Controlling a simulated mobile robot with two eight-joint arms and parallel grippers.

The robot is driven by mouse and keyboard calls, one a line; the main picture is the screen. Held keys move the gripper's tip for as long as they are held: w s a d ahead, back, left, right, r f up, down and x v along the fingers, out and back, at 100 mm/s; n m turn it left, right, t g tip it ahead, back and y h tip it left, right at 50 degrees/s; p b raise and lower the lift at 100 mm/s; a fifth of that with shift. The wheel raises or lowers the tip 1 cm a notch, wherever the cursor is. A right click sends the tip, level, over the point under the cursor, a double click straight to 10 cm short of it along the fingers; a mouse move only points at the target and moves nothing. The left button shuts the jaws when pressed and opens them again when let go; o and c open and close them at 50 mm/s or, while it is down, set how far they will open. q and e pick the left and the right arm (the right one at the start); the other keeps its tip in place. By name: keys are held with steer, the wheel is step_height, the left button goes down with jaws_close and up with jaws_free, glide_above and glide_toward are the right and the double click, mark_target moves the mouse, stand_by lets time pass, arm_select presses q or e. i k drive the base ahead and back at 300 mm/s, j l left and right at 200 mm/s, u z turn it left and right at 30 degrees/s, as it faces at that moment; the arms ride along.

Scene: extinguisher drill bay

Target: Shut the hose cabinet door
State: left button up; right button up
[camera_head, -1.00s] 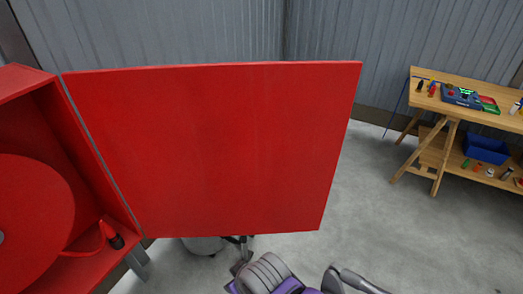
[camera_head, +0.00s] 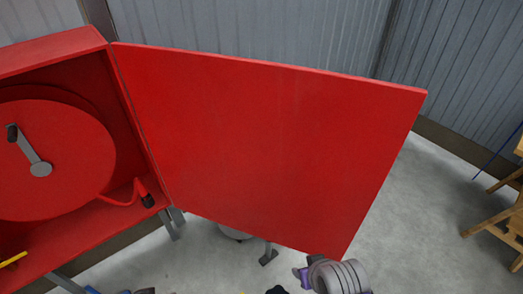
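The red hose cabinet (camera_head: 50,45) stands at the left, its front open. Its door (camera_head: 260,150) is swung wide open from the hinge edge at the cabinet's right side, showing a flat red face. Inside are a red hose reel (camera_head: 75,150) with a grey crank (camera_head: 30,150) and a red hose end with a black nozzle (camera_head: 148,200). A grey and purple part of my arm shows at the bottom, close below the door's lower right corner; I cannot tell whether it touches. No fingertips of either gripper can be made out.
A wooden workbench (camera_head: 500,230) is cut off at the right edge. A grey corrugated wall (camera_head: 460,80) stands behind the door. Grey floor (camera_head: 410,220) is clear between door and bench. A pale rounded object (camera_head: 234,232) is partly hidden below the door.

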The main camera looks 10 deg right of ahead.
mark_target(295, 158)
steer(key=l, duration=1.05)
steer(key=l+u, duration=0.3)
steer(key=l, duration=0.2)
steer(key=k+l+u, duration=0.25)
steer(key=l, duration=0.25)
steer(key=l+u, duration=0.35)
steer(key=i+l+u, duration=0.1)
steer(key=l+u, duration=0.45)
steer(key=u, duration=0.15)
steer(key=l+u, duration=0.7)
steer(key=l, duration=0.55)
steer(key=i+l+u, duration=0.1)
steer(key=l, duration=0.15)
steer(key=k+l+u, duration=0.35)
steer(key=l, duration=0.15)
